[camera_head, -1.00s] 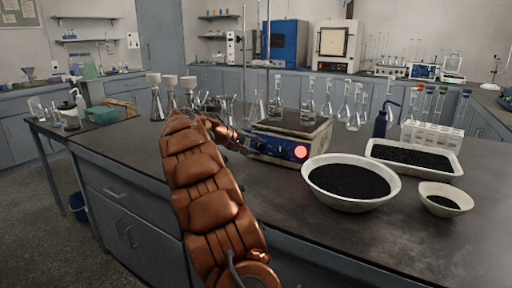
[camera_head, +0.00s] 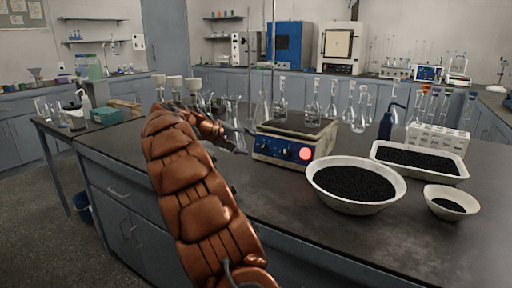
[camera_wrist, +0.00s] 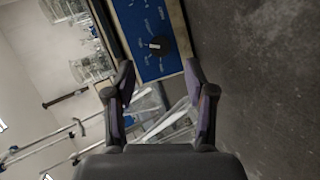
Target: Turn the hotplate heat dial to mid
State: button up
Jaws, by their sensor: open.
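The hotplate (camera_head: 268,158) stands on the dark bench, with a blue front panel, dark knobs and a lit pink-red disc at the right of the panel. In the wrist view, a black dial (camera_wrist: 160,47) with a white pointer mark sits on the blue panel (camera_wrist: 137,22), ringed by small white labels too blurred to read. Which setting the pointer is at, I cannot tell. My gripper (camera_wrist: 158,80) is open and empty, its fingertips apart from the dial, which shows beyond the gap between them. In the head view my gripper (camera_head: 238,139) is just left of the hotplate.
Glass flasks (camera_head: 312,107) stand behind and left of the hotplate. The bench front by the hotplate is clear.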

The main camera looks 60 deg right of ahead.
jog(key=v, duration=0.5)
jog(key=shift+a+r, duration=0.1)
jog(key=shift+a, duration=0.05)
dwell(0.4)
